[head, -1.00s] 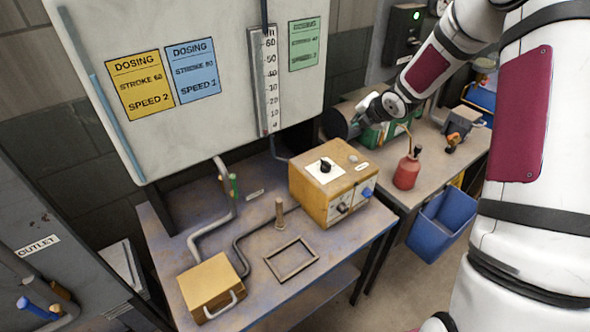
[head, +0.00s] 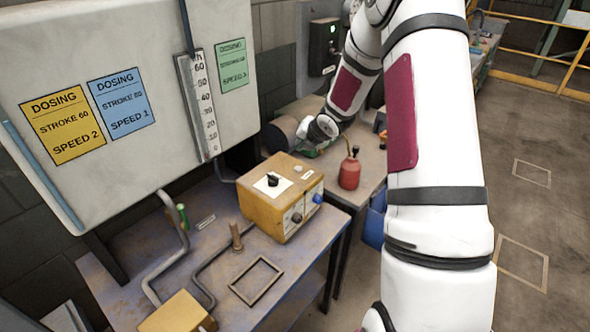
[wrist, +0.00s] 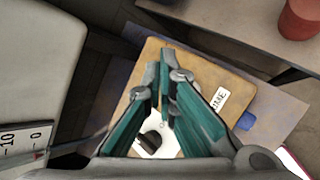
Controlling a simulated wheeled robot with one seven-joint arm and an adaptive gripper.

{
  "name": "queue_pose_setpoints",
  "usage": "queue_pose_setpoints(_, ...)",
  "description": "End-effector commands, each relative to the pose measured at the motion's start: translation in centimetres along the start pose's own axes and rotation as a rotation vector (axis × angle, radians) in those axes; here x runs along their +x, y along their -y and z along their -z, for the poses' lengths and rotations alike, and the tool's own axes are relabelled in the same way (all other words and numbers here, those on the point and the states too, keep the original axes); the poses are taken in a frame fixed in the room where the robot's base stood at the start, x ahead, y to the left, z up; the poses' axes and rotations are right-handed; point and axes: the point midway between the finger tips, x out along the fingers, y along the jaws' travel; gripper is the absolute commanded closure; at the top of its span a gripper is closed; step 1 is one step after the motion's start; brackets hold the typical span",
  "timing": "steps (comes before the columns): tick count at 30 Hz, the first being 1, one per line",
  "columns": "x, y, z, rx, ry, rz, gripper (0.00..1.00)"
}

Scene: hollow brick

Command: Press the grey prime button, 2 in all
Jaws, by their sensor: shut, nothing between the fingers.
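The yellow-ochre control box (head: 270,215) stands on the bench, with a black knob (head: 272,181) on a white plate on its top. A small grey button (head: 298,168) shows on the top behind the knob, beside a white label (head: 307,175). In the wrist view the label (wrist: 219,98) ends in "IME". My gripper (head: 306,152) is beyond and above the box's far edge in the head view. In the wrist view its green fingers (wrist: 164,75) are shut and empty over the box top. They seem to hide the button there; contact cannot be told.
A red oil can (head: 350,172) stands on the bench to the right. A wall cabinet with dosing cards and a scale (head: 198,110) is at left. A wooden peg (head: 236,238), an empty frame (head: 256,281) and a smaller box (head: 178,314) are on the near bench.

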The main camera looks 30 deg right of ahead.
Motion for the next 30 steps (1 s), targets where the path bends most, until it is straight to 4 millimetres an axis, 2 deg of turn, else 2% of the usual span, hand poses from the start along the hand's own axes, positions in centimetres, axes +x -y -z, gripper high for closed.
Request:
queue_pose_setpoints(1,1.0,0.4,0.4,0.000,-0.001,0.002,1.00)
queue_pose_setpoints(3,1.6,0.8,0.9,0.001,-0.001,0.001,1.00)
queue_pose_setpoints(12,3.6,2.4,2.5,-0.001,-0.001,0.001,1.00)
queue_pose_setpoints(30,3.9,2.8,2.8,0.000,0.000,0.000,1.00)
